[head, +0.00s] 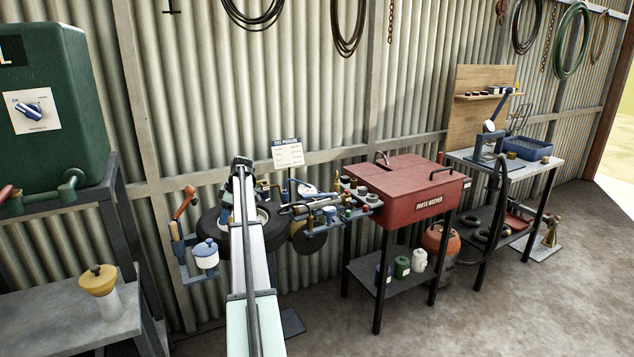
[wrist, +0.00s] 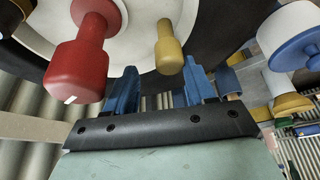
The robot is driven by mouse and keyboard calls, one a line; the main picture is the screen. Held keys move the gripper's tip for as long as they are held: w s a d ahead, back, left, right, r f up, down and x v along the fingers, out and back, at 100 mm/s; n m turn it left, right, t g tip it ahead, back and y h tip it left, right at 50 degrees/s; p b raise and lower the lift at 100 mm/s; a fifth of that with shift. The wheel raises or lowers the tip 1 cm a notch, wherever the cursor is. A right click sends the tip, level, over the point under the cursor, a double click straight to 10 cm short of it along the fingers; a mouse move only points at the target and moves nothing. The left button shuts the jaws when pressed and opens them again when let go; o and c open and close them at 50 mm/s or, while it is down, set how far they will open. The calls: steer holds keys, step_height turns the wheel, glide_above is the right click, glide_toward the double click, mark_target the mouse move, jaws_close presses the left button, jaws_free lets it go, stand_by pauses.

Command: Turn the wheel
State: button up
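The wheel (head: 211,226), a black tyre with a pale rim, stands against the corrugated wall in the head view, partly hidden behind my arm. In the wrist view its white face (wrist: 140,30) fills the top. A red knob (wrist: 78,65) and a smaller brass-coloured peg (wrist: 164,45) stick out from it. My gripper (wrist: 159,76) has two blue fingers standing apart with nothing held between them. The peg's end is just above the gap between the fingertips; I cannot tell whether it reaches in between them. The red knob is left of the left finger.
A rack with a white-and-blue pot (head: 205,256) is left of the wheel. A shelf of small fittings (head: 325,203) and a red parts washer (head: 405,190) are right. A green tank (head: 60,110) and a bench with a yellow-topped funnel (head: 99,281) stand at left.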

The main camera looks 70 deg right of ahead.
steer(key=v, duration=1.4)
steer(key=d+m+h, duration=0.5)
steer(key=d, duration=0.3)
steer(key=s+d+f+m+g+h, duration=0.1)
steer(key=s+d+f+h, duration=0.1)
steer(key=s+d, duration=0.4)
steer(key=s+d+f+m+g+h, duration=0.2)
steer(key=s+d, duration=0.4)
steer(key=s, duration=1.1)
steer(key=shift+d+f+m+g+h, duration=0.3)
steer(key=shift+d+f+h, duration=0.1)
steer(key=shift+f+h, duration=0.3)
steer(key=shift+w, duration=0.1)
